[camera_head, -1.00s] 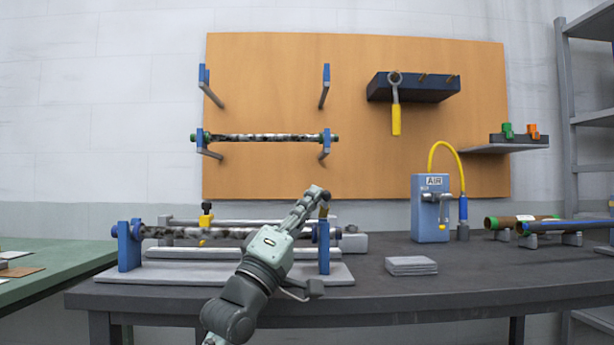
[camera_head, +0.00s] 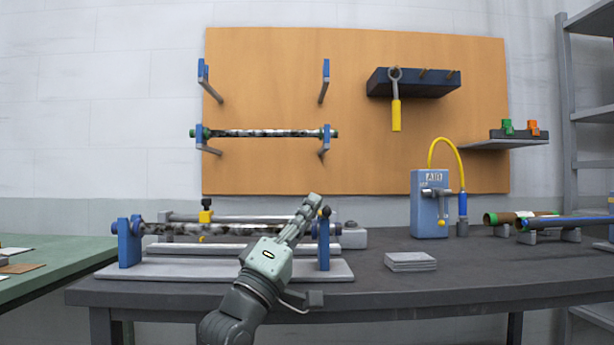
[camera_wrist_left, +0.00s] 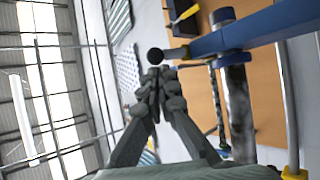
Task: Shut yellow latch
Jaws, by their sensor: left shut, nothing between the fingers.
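The press stand has a blue right post (camera_head: 324,250) and a blue left post (camera_head: 129,243), with a speckled roller (camera_head: 215,229) between them. A black knob (camera_head: 326,211) shows at the top of the right post; the yellow of a latch there is hardly visible. It seems to be the black knob (camera_wrist_left: 155,56) at the end of the blue arm (camera_wrist_left: 240,30) in the left wrist view. My left gripper (camera_head: 312,202) is shut and empty, its fingertips just left of the knob; contact is unclear. A yellow block with a black knob (camera_head: 205,215) stands behind the roller.
Grey plates (camera_head: 410,261) lie on the dark bench right of the stand. The blue air unit (camera_head: 429,205) with its yellow hose stands farther right, beside brown and blue rollers. A pegboard (camera_head: 355,60) holds a roller and a yellow-handled tool.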

